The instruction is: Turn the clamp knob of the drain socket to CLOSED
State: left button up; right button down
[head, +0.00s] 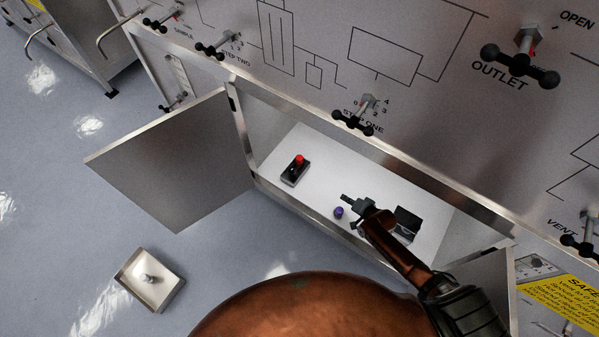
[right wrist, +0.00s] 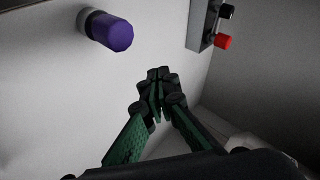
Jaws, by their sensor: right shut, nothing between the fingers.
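A purple knob (head: 338,212) stands in the open low cabinet (head: 277,187). In the right wrist view the purple knob (right wrist: 108,30) sits on a pale collar at the upper left. I cannot read any drain or CLOSED marking, so its setting is unclear. My right gripper (head: 348,198) reaches into the cabinet close to the purple knob. In the right wrist view its fingers (right wrist: 158,78) are shut and empty, below and right of the knob, not around it. My left gripper is not in view.
The open cabinet door (head: 180,160) juts out at left. The STEP ONE handle (head: 353,122) is above. A metal tray (head: 150,278) lies on the floor.

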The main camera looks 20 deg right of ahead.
jog(key=w+a+f+m+y+b, duration=0.1)
jog(key=w+a+f+b, duration=0.1)
jog(key=w+b, duration=0.3)
jog(key=w+a+f+m+y+b, duration=0.1)
jog(key=w+a+f+b, duration=0.1)
jog(key=w+a+b, duration=0.3)
jog(key=w+a+f+m+t+y+b, duration=0.1)
jog(key=w+a+b, duration=0.3)
jog(key=w, duration=0.4)
jog(key=shift+a+f+b, duration=0.15)
jog(key=shift+f+b, duration=0.6)
jog(key=shift+f, duration=0.1)
jog(key=w, duration=0.1)
jog(key=w+a+b, duration=0.1)
jog(key=w, duration=0.1)
jog(key=shift+a, duration=0.3)
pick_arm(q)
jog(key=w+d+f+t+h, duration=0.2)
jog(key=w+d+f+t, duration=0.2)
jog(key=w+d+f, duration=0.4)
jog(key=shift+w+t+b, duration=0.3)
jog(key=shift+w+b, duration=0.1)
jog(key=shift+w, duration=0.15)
pick_arm(e)
jog(key=shift+w+a+r, duration=0.15)
jog(key=shift+w+a, duration=0.1)
jog(key=shift+w, duration=0.3)
